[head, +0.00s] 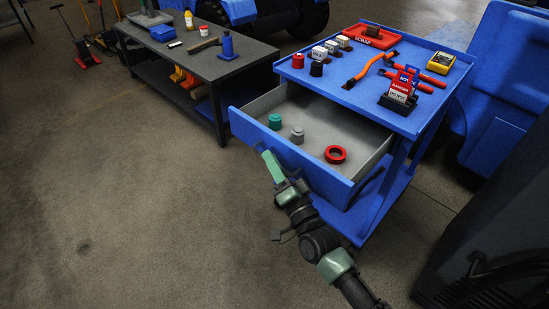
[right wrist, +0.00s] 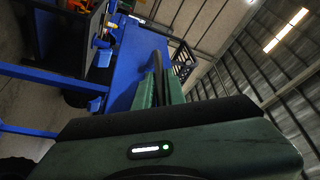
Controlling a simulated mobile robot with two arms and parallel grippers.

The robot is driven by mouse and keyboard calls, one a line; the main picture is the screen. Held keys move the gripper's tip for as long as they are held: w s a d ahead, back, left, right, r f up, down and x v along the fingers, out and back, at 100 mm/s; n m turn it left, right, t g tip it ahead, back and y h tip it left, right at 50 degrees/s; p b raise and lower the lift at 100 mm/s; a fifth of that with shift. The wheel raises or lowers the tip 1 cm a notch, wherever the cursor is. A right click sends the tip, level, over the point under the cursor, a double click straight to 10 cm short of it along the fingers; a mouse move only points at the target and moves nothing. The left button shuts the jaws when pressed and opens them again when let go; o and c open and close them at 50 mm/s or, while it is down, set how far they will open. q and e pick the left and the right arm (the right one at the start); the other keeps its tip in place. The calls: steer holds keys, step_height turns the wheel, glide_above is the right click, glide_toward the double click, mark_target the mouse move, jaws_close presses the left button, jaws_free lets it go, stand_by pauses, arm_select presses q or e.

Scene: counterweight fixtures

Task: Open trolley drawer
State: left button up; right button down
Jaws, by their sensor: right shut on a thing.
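The blue trolley (head: 432,122) stands at the right in the head view. Its top drawer (head: 318,167) is pulled well out, showing a grey inside with a teal piece (head: 275,121), a grey piece (head: 297,134) and a red ring (head: 336,154). My right gripper (head: 268,160) is at the outer face of the drawer front. In the right wrist view its green fingers (right wrist: 160,92) are shut on a dark bar, the drawer handle (right wrist: 158,70). The handle is mostly hidden in the head view. My left gripper is out of view.
Tools, small weights, a red tray (head: 370,36) and a yellow meter (head: 440,62) lie on the trolley top. A dark workbench (head: 200,65) stands at the left behind the drawer. A dark machine (head: 490,240) is at the right. The floor (head: 130,200) at the left is clear.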

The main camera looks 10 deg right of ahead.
steer(key=shift+f, duration=0.1)
steer(key=c, duration=1.8)
jaws_free()
steer(key=shift+o, duration=0.2)
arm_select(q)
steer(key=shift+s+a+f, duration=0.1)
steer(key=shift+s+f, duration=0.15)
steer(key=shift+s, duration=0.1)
arm_select(e)
steer(key=v, duration=0.8)
steer(key=shift+w, duration=0.1)
